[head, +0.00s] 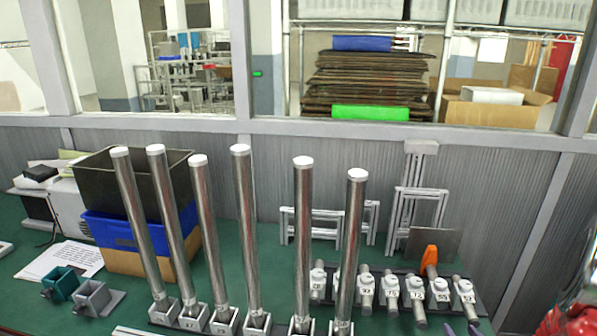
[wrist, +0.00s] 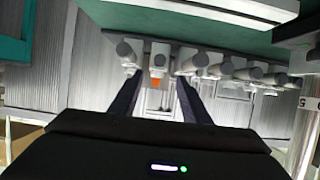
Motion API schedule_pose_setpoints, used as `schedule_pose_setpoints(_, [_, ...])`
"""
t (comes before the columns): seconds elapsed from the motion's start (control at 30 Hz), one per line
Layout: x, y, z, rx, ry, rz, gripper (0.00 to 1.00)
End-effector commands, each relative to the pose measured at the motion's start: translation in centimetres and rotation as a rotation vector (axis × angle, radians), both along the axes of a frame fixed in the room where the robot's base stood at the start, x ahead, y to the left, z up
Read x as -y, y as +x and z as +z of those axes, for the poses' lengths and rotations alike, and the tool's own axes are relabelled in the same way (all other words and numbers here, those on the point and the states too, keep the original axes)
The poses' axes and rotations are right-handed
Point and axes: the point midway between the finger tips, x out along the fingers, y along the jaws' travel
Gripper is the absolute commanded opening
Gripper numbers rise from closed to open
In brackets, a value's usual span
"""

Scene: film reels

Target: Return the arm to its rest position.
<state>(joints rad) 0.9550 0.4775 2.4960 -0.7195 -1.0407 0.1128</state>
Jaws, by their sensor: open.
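My gripper (wrist: 158,79) shows in the wrist view with its two dark fingers apart. No object is held between them. Beyond the fingertips is a row of short metal cylinders with light collars, and a small orange patch (wrist: 155,83) shows between the fingers. I cannot tell the distance to the row. The gripper's fingers do not show in the head view.
In the head view, several tall metal tubes (head: 303,230) stand in numbered holders on the green bench (head: 250,281). A rack of short labelled cylinders (head: 390,292) and an orange piece (head: 429,257) are at right. Stacked bins (head: 100,230) stand left.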

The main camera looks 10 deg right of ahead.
Motion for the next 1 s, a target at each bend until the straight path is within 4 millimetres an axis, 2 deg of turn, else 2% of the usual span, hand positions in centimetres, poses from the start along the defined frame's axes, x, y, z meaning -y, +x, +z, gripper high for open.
schedule_pose_setpoints(0.23, [-1.1, 1.7, 2.2, -0.082, -0.049, 0.008, 0.43])
schedule_pose_setpoints(0.47, [-3.1, 3.0, 5.3, -0.188, -0.096, 0.003, 0.43])
schedule_pose_setpoints(0.77, [-7.2, 3.5, 9.7, -0.299, -0.119, -0.006, 0.43])
schedule_pose_setpoints(1.0, [-11.5, 2.6, 13.1, -0.372, -0.107, -0.001, 0.43])
